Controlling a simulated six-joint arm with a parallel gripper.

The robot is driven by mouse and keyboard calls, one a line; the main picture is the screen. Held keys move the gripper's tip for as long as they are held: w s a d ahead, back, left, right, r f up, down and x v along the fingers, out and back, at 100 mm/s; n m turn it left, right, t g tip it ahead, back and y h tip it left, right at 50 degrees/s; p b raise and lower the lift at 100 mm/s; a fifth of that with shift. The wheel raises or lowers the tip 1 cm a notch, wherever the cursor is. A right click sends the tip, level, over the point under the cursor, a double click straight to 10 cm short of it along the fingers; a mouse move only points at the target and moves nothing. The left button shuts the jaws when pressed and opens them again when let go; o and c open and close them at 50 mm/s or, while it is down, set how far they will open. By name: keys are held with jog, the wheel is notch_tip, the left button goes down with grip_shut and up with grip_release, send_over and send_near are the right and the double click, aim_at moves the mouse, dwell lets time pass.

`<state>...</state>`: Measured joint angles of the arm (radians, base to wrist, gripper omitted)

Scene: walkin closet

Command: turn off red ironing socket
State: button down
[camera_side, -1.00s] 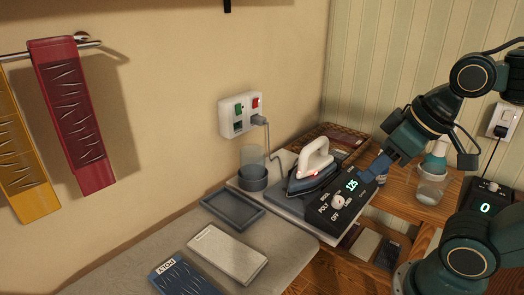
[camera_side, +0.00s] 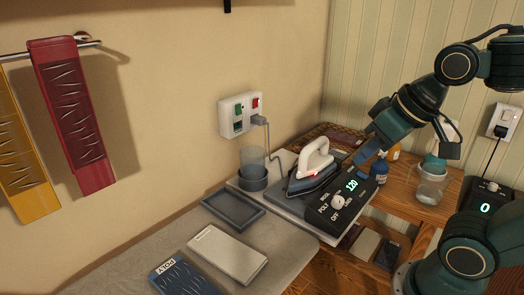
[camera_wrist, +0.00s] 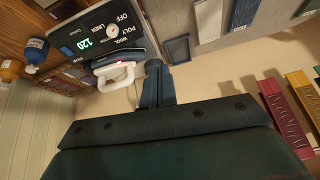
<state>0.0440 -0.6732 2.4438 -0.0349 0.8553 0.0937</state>
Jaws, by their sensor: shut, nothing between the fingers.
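A white double socket (camera_side: 240,115) is on the beige wall in the side view. Its red switch (camera_side: 255,102) is on the right half, above a grey plug (camera_side: 258,120) with a cord running down towards the iron (camera_side: 314,163). A green switch (camera_side: 238,108) is on the left half. The switch positions are too small to tell. My gripper (camera_side: 364,156) is shut and empty, to the right of the iron and well apart from the socket. In the wrist view its shut blue fingers (camera_wrist: 155,82) point near the iron (camera_wrist: 115,74); I cannot make out the socket there.
The iron stands on a base with a dial panel (camera_side: 340,203) reading 120. A grey cup (camera_side: 253,172) stands below the socket. A blue bottle (camera_side: 379,172) and a glass jar (camera_side: 431,186) are on the wooden shelf.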

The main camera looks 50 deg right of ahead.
jog(key=w+d+r+m+t, duration=0.1)
jog(key=w+d+r+m, duration=0.2)
jog(key=w, duration=0.6)
jog(key=w+d+r+m+t, duration=0.1)
jog(key=w+d+m, duration=0.35)
jog(key=w, duration=0.45)
jog(key=w+d+f+m+t, duration=0.2)
jog(key=w+d+f+m, duration=0.1)
jog(key=w+d+m, duration=0.6)
jog(key=w+d, duration=0.4)
jog(key=d, duration=0.1)
jog(key=shift+w+d+f, duration=0.15)
jog(key=shift+w+f, duration=0.1)
jog(key=shift+w, duration=0.1)
jog(key=shift+w, duration=0.1)
send_near(256, 104)
notch_tip(256, 104, down, 4)
jog(key=w, duration=0.2)
jog(key=shift+w+r, duration=0.1)
jog(key=shift+w, duration=1.05)
